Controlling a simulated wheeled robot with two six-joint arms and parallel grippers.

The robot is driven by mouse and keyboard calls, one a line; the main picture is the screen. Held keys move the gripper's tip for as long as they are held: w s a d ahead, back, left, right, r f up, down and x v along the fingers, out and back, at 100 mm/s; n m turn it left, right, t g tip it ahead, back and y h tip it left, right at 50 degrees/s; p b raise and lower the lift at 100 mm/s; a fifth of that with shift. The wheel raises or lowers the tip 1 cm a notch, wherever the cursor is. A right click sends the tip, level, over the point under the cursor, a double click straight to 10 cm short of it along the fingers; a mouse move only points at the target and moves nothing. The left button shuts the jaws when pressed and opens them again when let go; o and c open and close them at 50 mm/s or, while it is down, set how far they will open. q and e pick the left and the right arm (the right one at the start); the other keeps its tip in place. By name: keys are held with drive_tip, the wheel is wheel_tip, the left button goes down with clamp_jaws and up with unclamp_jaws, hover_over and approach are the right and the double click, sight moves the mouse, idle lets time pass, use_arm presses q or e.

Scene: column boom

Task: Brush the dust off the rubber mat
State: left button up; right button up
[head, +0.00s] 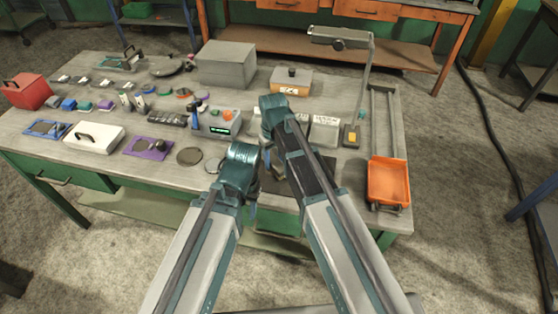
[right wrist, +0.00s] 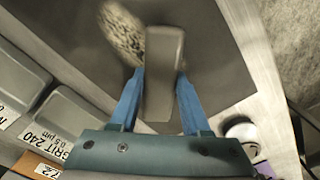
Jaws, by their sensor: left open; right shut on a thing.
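The dark rubber mat (right wrist: 215,55) fills the upper middle of the right wrist view. In the head view, part of it (head: 277,187) shows at the table's front edge, with my arms covering much of the rest. A pale speckled dust patch (right wrist: 122,32) lies on it, left of the brush. My right gripper (right wrist: 160,88) is shut on a grey block-like brush (right wrist: 163,65), held over the mat. Whether its underside touches the mat is hidden. My left gripper (head: 251,208) is open and empty at the table's front edge, left of the mat.
Grey boxes with grit labels (right wrist: 62,118) stand beside the mat. A control box (head: 220,123) and round discs (head: 189,156) are to the left. The table's front edge is close.

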drive_tip(key=shift+w+a+f, duration=0.1)
drive_tip(key=shift+w+a, duration=0.15)
drive_tip(key=shift+a, duration=0.55)
drive_tip(key=shift+w+a, duration=0.2)
drive_tip(key=shift+a, duration=0.55)
drive_tip(key=shift+w, duration=0.1)
drive_tip(key=shift+s+d, duration=0.25)
drive_tip(key=shift+d, duration=0.35)
drive_tip(key=shift+s+d, duration=0.3)
drive_tip(key=shift+d, duration=0.3)
drive_tip(key=shift+s+d, duration=0.25)
drive_tip(key=shift+d, duration=0.35)
drive_tip(key=shift+s+d, duration=0.15)
drive_tip(key=shift+d, duration=0.65)
drive_tip(key=shift+s+d, duration=0.15)
drive_tip(key=shift+d, duration=0.6)
clamp_jaws()
